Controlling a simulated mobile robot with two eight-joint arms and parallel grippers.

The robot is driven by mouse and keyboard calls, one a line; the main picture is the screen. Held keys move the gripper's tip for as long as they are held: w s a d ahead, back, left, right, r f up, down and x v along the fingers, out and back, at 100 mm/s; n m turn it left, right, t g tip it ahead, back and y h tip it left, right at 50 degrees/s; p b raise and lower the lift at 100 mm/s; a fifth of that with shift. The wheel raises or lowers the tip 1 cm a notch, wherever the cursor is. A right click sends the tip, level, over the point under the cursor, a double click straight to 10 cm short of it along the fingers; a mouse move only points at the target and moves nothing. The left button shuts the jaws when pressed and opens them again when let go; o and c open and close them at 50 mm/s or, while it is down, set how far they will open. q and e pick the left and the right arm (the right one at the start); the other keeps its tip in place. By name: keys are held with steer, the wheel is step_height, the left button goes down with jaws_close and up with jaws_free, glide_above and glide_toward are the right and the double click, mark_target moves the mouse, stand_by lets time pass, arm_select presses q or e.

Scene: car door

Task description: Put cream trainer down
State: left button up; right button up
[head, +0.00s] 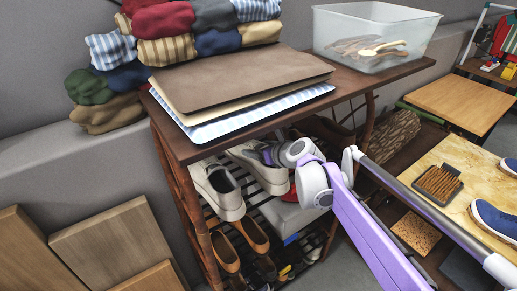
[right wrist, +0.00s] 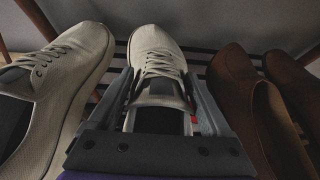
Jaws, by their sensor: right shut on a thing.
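My right gripper (head: 268,155) reaches into the rack below its top board and is shut on a cream trainer (head: 258,172). In the right wrist view the gripper's fingers (right wrist: 162,92) sit on either side of the trainer (right wrist: 157,45) near its opening, with its laced toe pointing away. A second cream trainer (head: 220,188) is beside it on the left, also seen in the right wrist view (right wrist: 62,70). The held trainer is at the slatted shelf (right wrist: 205,62); whether its sole touches the slats is hidden. My left gripper is not in view.
Brown shoes (right wrist: 243,90) stand close on the right in the right wrist view. The rack's top board (head: 345,85) is just above my arm. Brown loafers (head: 225,250) are on the lower shelf. A workbench (head: 455,170) with a brush and blue shoes is at right.

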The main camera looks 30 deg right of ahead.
steer(key=o, duration=1.5)
steer(key=shift+f, duration=0.1)
